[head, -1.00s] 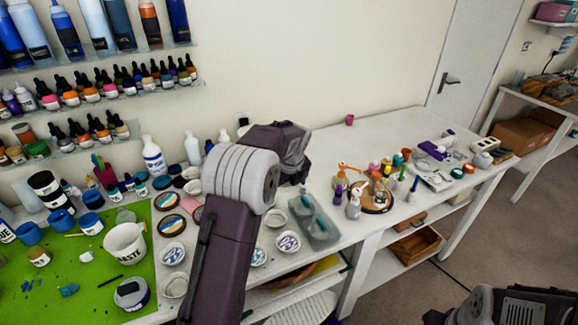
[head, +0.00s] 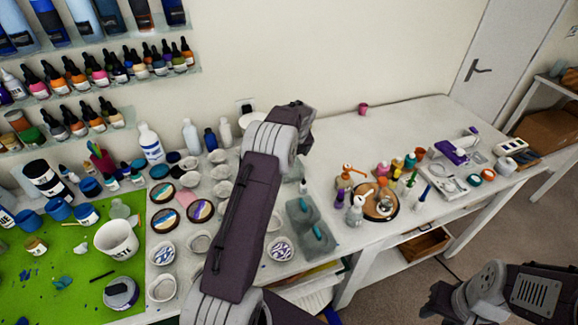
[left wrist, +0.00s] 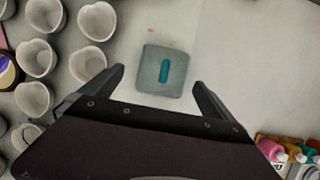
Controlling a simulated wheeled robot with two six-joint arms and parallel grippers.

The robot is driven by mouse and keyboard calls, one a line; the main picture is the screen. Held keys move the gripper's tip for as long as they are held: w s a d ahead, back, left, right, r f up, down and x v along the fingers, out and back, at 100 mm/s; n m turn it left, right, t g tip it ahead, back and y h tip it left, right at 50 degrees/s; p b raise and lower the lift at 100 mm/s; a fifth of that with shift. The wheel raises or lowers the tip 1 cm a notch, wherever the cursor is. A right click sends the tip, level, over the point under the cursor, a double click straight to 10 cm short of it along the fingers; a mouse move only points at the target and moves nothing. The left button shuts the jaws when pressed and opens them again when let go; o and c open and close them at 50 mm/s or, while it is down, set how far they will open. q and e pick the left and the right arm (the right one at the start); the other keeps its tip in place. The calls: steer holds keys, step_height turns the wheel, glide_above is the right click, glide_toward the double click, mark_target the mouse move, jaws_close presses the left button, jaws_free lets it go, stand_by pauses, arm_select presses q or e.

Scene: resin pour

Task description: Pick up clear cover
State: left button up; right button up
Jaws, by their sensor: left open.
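A square, greyish see-through clear cover (left wrist: 176,56) with a teal bar handle lies flat on the white table in the left wrist view. My left gripper (left wrist: 159,77) is open, its two fingers apart on either side of the cover's near part in the picture; no contact is visible. In the head view, two similar grey see-through covers with teal handles (head: 302,216) lie side by side right of my left arm. I cannot tell whether the wrist-view cover is one of these. My left fingers are hidden behind the arm there. My right arm shows at lower right without visible fingers.
Several white cups (left wrist: 97,21) stand left of the cover. Small bottles (left wrist: 272,150) are at the lower right of the wrist view. A round wooden board (head: 383,216) with bottles stands right of the covers. The table (head: 350,135) behind is mostly bare.

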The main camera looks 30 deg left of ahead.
arm_select(q)
steer(key=shift+w+a+f+p, duration=0.1)
steer(key=shift+w+f+p, duration=0.1)
steer(key=shift+w+f, duration=0.35)
steer(key=shift+w+a+f+p, duration=0.1)
steer(key=shift+w+f+p, duration=0.2)
steer(key=shift+f, duration=0.35)
steer(key=shift+x, duration=1.15)
steer(key=shift+s+a+f, duration=0.1)
steer(key=shift+s+f, duration=0.1)
steer(key=shift+s, duration=0.05)
steer(key=shift+w+f, duration=0.1)
steer(key=shift+w, duration=0.05)
steer(key=shift+w+f, duration=0.1)
steer(key=c, duration=1.1)
steer(key=shift+c, duration=0.2)
arm_select(e)
steer(key=shift+w+r, duration=0.35)
steer(key=shift+r, duration=0.2)
arm_select(q)
steer(key=shift+r, duration=0.25)
